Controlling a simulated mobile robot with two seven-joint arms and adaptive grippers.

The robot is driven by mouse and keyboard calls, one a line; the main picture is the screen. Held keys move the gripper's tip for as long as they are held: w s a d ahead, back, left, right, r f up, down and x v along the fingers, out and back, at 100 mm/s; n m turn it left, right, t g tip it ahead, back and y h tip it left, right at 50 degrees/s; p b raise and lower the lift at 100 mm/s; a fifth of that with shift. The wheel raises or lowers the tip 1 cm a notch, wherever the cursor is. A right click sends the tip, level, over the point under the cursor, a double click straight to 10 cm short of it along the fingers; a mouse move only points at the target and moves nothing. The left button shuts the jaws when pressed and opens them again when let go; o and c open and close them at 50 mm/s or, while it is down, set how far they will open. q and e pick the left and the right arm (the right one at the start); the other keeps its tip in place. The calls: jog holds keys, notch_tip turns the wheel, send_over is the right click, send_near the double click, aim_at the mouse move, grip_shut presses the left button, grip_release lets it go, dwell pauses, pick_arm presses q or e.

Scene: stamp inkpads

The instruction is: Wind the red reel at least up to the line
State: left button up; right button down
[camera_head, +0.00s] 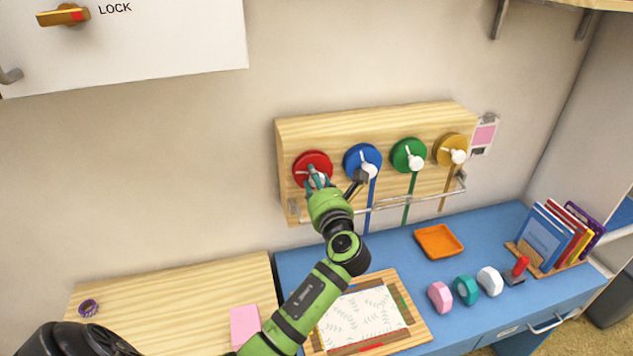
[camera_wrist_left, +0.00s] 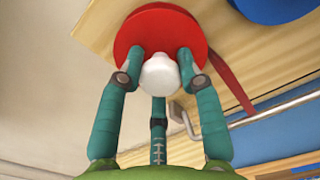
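The red reel (camera_head: 311,163) is the leftmost of several reels on a wooden board (camera_head: 330,130) on the wall. It also shows in the left wrist view (camera_wrist_left: 205,30), with a white crank knob (camera_wrist_left: 160,75) on its front. A red strap (camera_wrist_left: 232,82) runs down from its right side; the arm hides it in the head view. My left gripper (camera_head: 317,178) is at the red reel. In the left wrist view its three teal fingers (camera_wrist_left: 160,72) close around the knob and appear to touch it. No mark line can be made out. My right gripper is out of view.
Blue (camera_head: 361,160), green (camera_head: 408,155) and yellow (camera_head: 449,149) reels hang to the right. A metal rail (camera_head: 420,200) crosses below them. The blue desk (camera_head: 480,240) holds an orange tray (camera_head: 438,241), stamps, books and a framed picture.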

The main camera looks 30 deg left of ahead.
pick_arm(q)
jog(key=shift+d+f+n, duration=0.1)
jog(key=shift+f+n, duration=0.2)
jog(key=shift+f, duration=0.05)
jog(key=shift+n, duration=0.3)
jog(key=n+b, duration=0.1)
jog(key=n, duration=0.3)
jog(key=shift+f, duration=0.2)
jog(key=n+b, duration=0.1)
jog(key=n, duration=0.3)
jog(key=shift+w+d+n+b, duration=0.1)
jog(key=shift+d+n+b, duration=0.05)
jog(key=shift+n+b, duration=0.15)
jog(key=n+b, duration=0.3)
jog(key=n, duration=0.3)
jog(key=shift+w+r, duration=0.1)
jog(key=shift+r+n+b, duration=0.2)
jog(key=shift+n+b, duration=0.5)
jog(key=shift+n, duration=0.35)
jog(key=shift+r+n+b, duration=0.15)
jog(key=shift+n+b, duration=0.55)
jog(key=shift+n, duration=0.35)
jog(key=shift+r, duration=0.25)
